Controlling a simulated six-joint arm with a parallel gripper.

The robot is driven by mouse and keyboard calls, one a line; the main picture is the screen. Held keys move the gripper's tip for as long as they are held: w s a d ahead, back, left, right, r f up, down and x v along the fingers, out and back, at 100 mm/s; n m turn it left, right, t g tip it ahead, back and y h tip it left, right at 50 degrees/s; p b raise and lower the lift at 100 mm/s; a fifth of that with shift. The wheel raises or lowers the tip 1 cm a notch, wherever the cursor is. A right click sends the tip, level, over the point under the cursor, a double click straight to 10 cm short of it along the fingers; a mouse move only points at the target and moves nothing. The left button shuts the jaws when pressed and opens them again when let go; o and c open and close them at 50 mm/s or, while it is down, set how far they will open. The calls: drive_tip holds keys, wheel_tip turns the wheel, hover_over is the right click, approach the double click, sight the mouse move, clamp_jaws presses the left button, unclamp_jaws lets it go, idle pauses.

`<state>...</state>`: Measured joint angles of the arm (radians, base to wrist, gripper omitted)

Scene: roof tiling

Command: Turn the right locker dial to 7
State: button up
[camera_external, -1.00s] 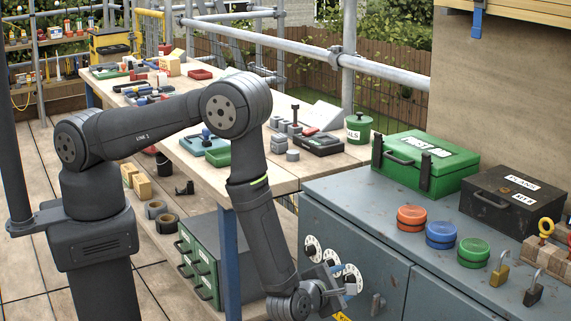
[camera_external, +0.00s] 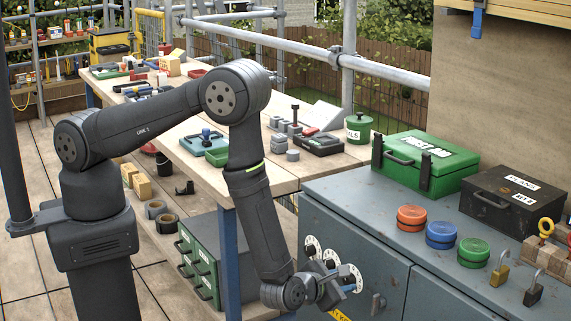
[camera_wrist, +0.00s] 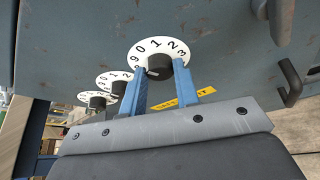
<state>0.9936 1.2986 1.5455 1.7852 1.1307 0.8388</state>
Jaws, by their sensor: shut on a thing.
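Three white numbered dials with dark knobs are on the grey locker front. The right dial (camera_wrist: 134,57) is the nearest in the wrist view, and it shows at the right end of the row in the external view (camera_external: 356,272). Its digits 9, 0, 1, 2 and 3 are readable along the upper edge; the lower part is hidden. My gripper (camera_wrist: 160,70) is shut on the right dial's dark knob, one blue finger on each side. The middle dial (camera_wrist: 106,77) and the left dial (camera_wrist: 84,96) are free of the gripper.
The grey locker (camera_external: 350,240) has a handle to the right of the dials. A yellow label (camera_wrist: 184,99) is below the right dial. Lidded tins, padlocks and a green first-aid box (camera_external: 425,160) stand on top. A wooden workbench (camera_external: 285,180) is to the left.

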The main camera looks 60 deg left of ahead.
drive_tip(key=n+h, duration=0.2)
drive_tip(key=n, duration=0.1)
drive_tip(key=shift+a+r, duration=0.1)
drive_tip(key=shift+a, duration=0.15)
drive_tip(key=n+h, duration=0.2)
drive_tip(key=shift+a+n+h, duration=0.2)
drive_tip(key=shift+n+h, duration=0.2)
drive_tip(key=n+h, duration=0.1)
drive_tip(key=n, duration=0.1)
drive_tip(key=n+h, duration=0.1)
drive_tip(key=shift+a+f+n+h, duration=0.2)
drive_tip(key=shift+a+n+h, duration=0.05)
drive_tip(key=shift+n+h, duration=0.05)
drive_tip(key=shift+n+t+h, duration=0.5)
drive_tip(key=shift+n+h, duration=0.3)
drive_tip(key=shift+n, duration=0.5)
drive_tip(key=o, duration=1)
drive_tip(key=shift+c, duration=0.2)
